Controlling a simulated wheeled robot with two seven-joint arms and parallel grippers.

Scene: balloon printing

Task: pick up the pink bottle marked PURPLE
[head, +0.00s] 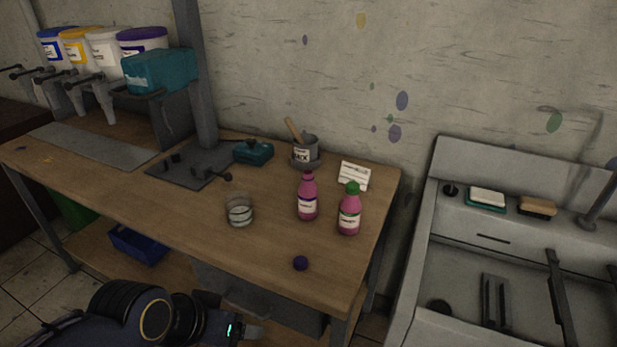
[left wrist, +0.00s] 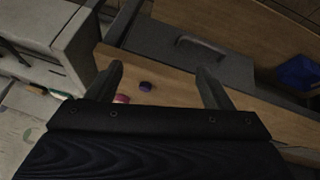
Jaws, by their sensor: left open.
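Two pink bottles stand upright on the right part of the wooden table. The one on the left (head: 307,198) has a dark open-looking neck and a white label; the label's word is too small to read. The one on the right (head: 349,212) has a green cap. A loose purple cap (head: 300,263) lies near the table's front edge and also shows in the left wrist view (left wrist: 146,86). My left gripper (head: 250,333) is low in front of the table, apart from both bottles. In the left wrist view its fingers (left wrist: 160,82) are spread and empty. My right gripper is not in view.
A glass (head: 239,211) stands left of the bottles. A sink unit (head: 455,250) is at the right. A drawer (head: 255,300) is under the tabletop.

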